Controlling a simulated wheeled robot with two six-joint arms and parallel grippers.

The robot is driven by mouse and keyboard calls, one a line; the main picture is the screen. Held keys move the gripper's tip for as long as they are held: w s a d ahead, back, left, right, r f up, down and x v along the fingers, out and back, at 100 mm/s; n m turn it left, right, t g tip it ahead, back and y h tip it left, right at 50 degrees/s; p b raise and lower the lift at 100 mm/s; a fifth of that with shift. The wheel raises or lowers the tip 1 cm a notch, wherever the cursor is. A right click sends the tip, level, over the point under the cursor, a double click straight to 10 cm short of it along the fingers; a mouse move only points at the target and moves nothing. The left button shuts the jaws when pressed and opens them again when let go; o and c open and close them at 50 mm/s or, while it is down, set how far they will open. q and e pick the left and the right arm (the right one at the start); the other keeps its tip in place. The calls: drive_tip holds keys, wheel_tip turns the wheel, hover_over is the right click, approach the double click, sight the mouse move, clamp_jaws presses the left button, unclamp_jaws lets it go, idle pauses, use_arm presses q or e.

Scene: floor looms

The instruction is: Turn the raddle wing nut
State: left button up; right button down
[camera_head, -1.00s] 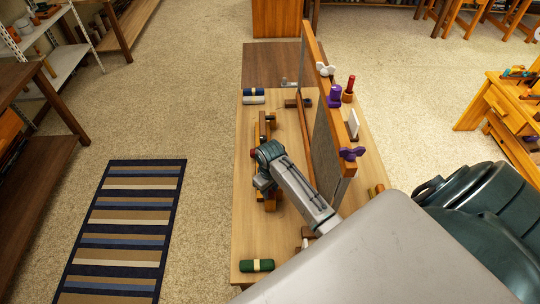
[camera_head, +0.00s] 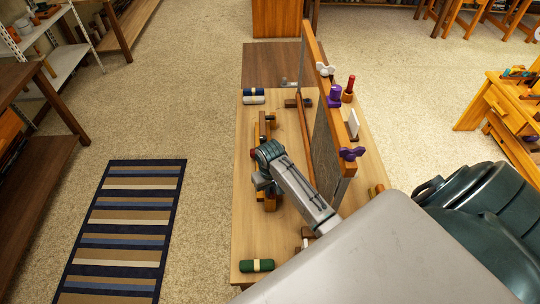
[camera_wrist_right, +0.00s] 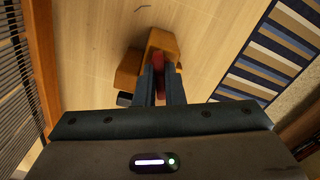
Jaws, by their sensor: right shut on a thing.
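In the right wrist view, a red wing nut (camera_wrist_right: 160,82) sits at an orange-brown wooden block (camera_wrist_right: 160,42). My right gripper (camera_wrist_right: 160,85) is shut on the red nut, one dark finger on each side. The fingers hide much of the nut. In the head view, my right gripper (camera_head: 262,184) is low at the left side of the loom, by a wooden part (camera_head: 271,203). The nut is not clear there. My left gripper is not in view.
The upright loom frame (camera_head: 310,45) stands right of my right arm. It carries purple knobs (camera_head: 352,153) and a white wing nut (camera_head: 325,70). Yarn rolls (camera_head: 257,266) lie on the wooden board (camera_head: 245,225). A striped rug (camera_head: 125,225) lies on open floor at left.

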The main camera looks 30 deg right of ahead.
drive_tip(key=m, duration=0.6)
drive_tip(key=shift+r+m, duration=0.1)
drive_tip(key=shift+m, duration=0.2)
drive_tip(key=m, duration=0.6)
drive_tip(key=shift+w, duration=0.1)
drive_tip(key=m, duration=0.4)
drive_tip(key=shift+m, duration=0.4)
drive_tip(key=m, duration=0.4)
drive_tip(key=shift+d+m, duration=0.1)
drive_tip(key=shift+m, duration=0.2)
drive_tip(key=c, duration=1.5)
unclamp_jaws()
